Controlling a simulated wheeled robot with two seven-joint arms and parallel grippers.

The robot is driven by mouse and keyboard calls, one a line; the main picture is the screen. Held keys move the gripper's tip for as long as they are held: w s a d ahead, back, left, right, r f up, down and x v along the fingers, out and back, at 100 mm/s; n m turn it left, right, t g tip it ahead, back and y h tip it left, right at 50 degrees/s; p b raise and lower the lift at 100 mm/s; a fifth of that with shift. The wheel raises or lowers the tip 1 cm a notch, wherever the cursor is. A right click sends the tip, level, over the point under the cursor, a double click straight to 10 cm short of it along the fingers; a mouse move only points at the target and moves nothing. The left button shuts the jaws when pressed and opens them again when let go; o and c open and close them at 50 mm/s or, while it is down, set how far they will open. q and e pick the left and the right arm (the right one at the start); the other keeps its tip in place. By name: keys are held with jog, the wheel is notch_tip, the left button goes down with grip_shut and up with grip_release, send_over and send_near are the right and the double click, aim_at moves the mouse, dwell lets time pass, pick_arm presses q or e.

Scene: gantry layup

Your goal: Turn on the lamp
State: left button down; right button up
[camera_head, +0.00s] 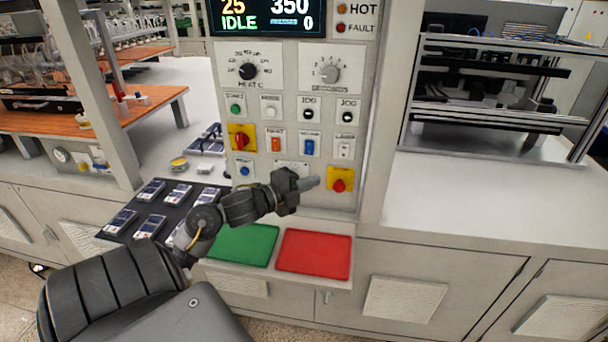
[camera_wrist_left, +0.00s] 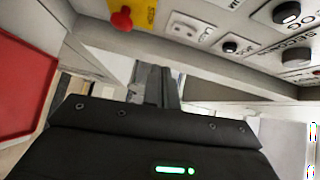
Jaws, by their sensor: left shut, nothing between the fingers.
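The control panel (camera_head: 365,60) stands upright ahead of me; no lamp can be made out for certain. My left gripper (camera_head: 311,183) is shut and empty, in front of the lower panel. Its tips appear just left of the red mushroom button (camera_head: 340,186) on a yellow plate; contact cannot be told. In the left wrist view, the fingers (camera_wrist_left: 154,82) are together, below the red button (camera_wrist_left: 122,19). My right gripper is not in view.
A yellow plate with a red rotary switch (camera_head: 240,139) is at the panel's left. A display (camera_head: 265,16) and two dials are above. Green (camera_head: 244,246) and red (camera_head: 314,254) pads lie below. A black tray (camera_head: 128,229) of devices is left; the right counter (camera_head: 470,205) is clear.

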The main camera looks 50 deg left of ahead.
pick_arm(q)
jog(key=shift+s+a, duration=0.1)
jog(key=shift+s, duration=0.85)
